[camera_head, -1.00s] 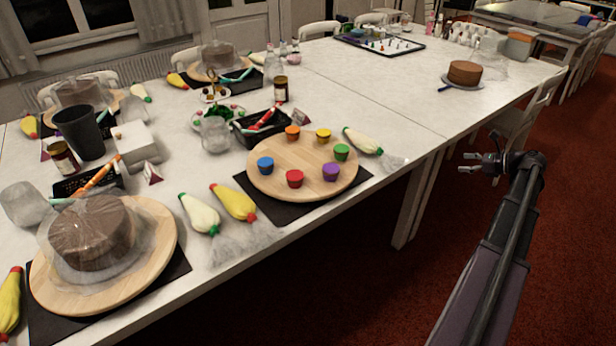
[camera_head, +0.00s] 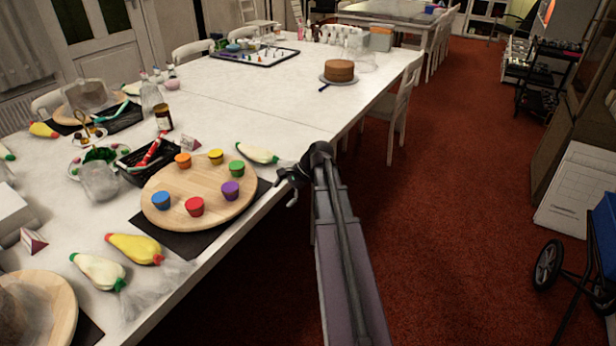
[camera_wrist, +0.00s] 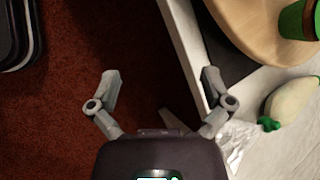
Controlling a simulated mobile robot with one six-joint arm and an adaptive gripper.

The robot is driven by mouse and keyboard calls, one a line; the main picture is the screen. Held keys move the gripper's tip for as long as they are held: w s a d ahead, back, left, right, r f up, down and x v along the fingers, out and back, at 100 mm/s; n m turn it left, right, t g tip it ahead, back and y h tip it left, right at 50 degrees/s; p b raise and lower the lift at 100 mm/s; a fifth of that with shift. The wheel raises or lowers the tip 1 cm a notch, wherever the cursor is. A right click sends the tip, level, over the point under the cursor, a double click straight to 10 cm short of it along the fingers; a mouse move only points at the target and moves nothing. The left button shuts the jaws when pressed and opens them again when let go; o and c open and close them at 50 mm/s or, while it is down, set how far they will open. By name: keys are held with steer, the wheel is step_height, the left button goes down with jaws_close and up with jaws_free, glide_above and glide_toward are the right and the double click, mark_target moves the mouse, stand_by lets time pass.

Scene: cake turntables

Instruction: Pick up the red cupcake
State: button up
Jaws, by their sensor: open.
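The red cupcake (camera_head: 195,206) stands upright at the front of a round wooden turntable (camera_head: 182,189), which lies on a black mat (camera_head: 183,240) near the table's front edge. Blue (camera_head: 161,200), orange (camera_head: 183,160), yellow (camera_head: 216,157), green (camera_head: 237,168) and purple (camera_head: 230,190) cupcakes share the turntable. My gripper (camera_head: 283,188) is right of the turntable, beside the table edge, apart from the cupcakes. In the wrist view my gripper (camera_wrist: 160,88) is open and empty, mostly over the red carpet. The red cupcake is outside that view; the green cupcake (camera_wrist: 300,20) shows at top right.
A white piping bag (camera_head: 257,153) lies behind the turntable, near my gripper. Yellow (camera_head: 134,249) and white (camera_head: 98,271) piping bags lie in front-left of it.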

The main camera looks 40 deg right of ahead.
steer(key=s+a+f+n+g+h, duration=0.1)
steer(key=s+a+f+n+h, duration=0.1)
steer(key=s+a+n, duration=0.3)
steer(key=s+a+f+n+g+h, duration=0.2)
steer(key=s+a+n+h, duration=0.3)
steer(key=a+n, duration=0.6)
steer(key=shift+s+a+f+g, duration=0.25)
steer(key=shift+s+a, duration=0.45)
steer(key=shift+a, duration=2.85)
steer(key=shift+r, duration=0.1)
steer(key=shift+c, duration=0.2)
